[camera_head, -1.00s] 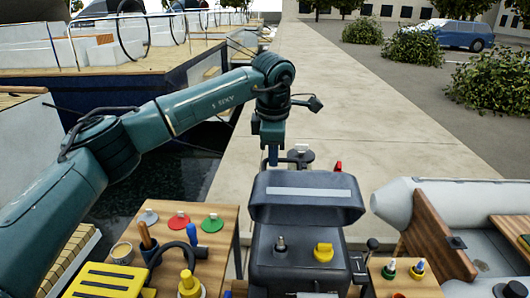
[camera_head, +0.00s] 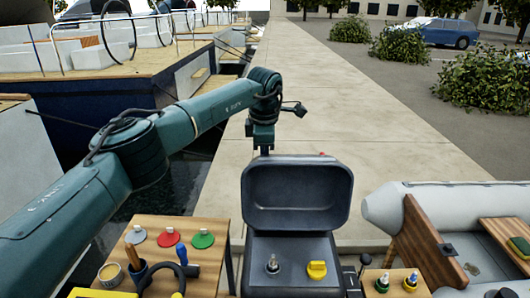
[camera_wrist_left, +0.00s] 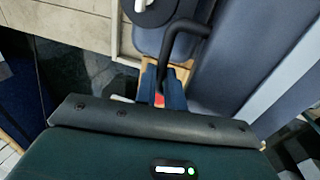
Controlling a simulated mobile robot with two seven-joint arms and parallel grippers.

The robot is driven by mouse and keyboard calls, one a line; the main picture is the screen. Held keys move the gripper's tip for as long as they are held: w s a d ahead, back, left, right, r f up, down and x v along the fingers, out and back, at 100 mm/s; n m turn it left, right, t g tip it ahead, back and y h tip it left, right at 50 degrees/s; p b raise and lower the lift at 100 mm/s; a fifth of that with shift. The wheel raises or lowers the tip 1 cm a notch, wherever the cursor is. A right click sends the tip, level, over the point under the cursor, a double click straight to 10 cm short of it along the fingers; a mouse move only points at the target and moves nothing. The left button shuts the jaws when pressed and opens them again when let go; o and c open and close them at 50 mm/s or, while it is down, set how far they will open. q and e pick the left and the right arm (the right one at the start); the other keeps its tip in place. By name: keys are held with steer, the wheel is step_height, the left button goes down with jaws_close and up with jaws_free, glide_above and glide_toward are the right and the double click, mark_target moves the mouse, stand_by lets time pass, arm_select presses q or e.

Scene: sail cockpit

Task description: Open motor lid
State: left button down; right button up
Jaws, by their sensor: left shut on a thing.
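The dark grey motor lid (camera_head: 297,195) stands raised at the back of the motor housing (camera_head: 290,270), with its hollow inner side facing me in the head view. My left gripper (camera_wrist_left: 163,90) is behind the lid; its fingertips are hidden there in the head view. In the left wrist view its blue fingers are shut on a black bent handle (camera_wrist_left: 184,30) beside the blue-grey lid surface (camera_wrist_left: 235,55). A metal-tipped fitting (camera_head: 272,264) and a yellow cap (camera_head: 317,269) show on the uncovered motor top. My right gripper is not in view.
A wooden table (camera_head: 215,233) at left holds grey, red and green caps, a tin and a tool cup. A small wooden stand (camera_head: 398,282) and a grey inflatable boat (camera_head: 400,203) are at right. The stone quay (camera_head: 330,100) behind is clear.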

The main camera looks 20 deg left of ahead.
arm_select(q)
steer(key=shift+a+f, duration=0.2)
steer(key=shift+f, duration=0.15)
steer(key=c, duration=1.5)
jaws_free()
steer(key=shift+w+r, duration=0.1)
steer(key=shift+r, duration=0.55)
steer(key=r, duration=0.4)
steer(key=s+r+b, duration=0.1)
steer(key=r, duration=0.3)
steer(key=s+r, duration=0.1)
steer(key=r, duration=0.3)
steer(key=shift+s+d+b, duration=0.2)
steer(key=shift+d+b, duration=0.1)
